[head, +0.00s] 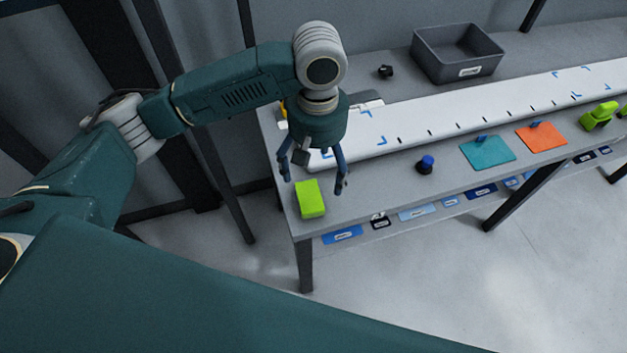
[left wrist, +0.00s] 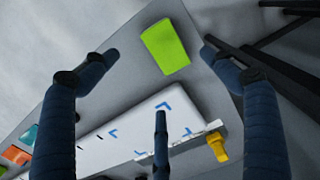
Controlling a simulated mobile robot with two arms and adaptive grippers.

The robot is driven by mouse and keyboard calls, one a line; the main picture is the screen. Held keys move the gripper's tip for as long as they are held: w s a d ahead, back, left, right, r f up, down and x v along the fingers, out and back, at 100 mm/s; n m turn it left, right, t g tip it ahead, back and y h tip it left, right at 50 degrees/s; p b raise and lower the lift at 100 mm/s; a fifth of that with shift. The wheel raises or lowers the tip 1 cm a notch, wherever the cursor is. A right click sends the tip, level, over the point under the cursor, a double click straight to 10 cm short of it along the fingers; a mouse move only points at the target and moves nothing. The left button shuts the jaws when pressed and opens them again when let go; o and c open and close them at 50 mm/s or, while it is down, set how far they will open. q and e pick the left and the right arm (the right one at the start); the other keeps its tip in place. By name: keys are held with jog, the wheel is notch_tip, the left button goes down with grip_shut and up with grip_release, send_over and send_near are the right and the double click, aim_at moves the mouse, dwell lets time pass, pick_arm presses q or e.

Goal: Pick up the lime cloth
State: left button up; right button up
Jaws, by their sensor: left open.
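The lime cloth (head: 310,199) is a folded bright green block lying flat near the left front corner of the grey table (head: 375,187). It also shows in the left wrist view (left wrist: 166,46), at the top between the fingers. My left gripper (head: 314,178) points down above and just behind the cloth, in the head view. Its fingers are spread, with nothing between them, and it looks apart from the cloth. In the left wrist view the open fingers (left wrist: 160,70) frame the cloth. My right gripper is out of view.
A long white panel (head: 450,114) with blue marks lies behind the cloth. A dark blue-capped knob (head: 426,163), a teal cloth (head: 488,153) and an orange cloth (head: 541,137) lie to the right. A grey bin (head: 458,52) stands at the back. The table edge is close to the lime cloth.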

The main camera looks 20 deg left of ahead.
aim_at(314, 195)
pick_arm(q)
jog(key=f, duration=0.1)
jog(key=s+f, duration=0.1)
jog(key=f, duration=0.1)
jog(key=shift+s, duration=0.1)
jog(key=f, duration=0.2)
jog(key=f+p, duration=0.1)
jog(key=f, duration=0.1)
jog(key=shift+w+a+f, duration=0.1)
jog(key=shift+w+f, duration=0.05)
jog(key=shift+w, duration=0.05)
jog(key=shift+f, duration=0.7)
jog(key=c, duration=1.1)
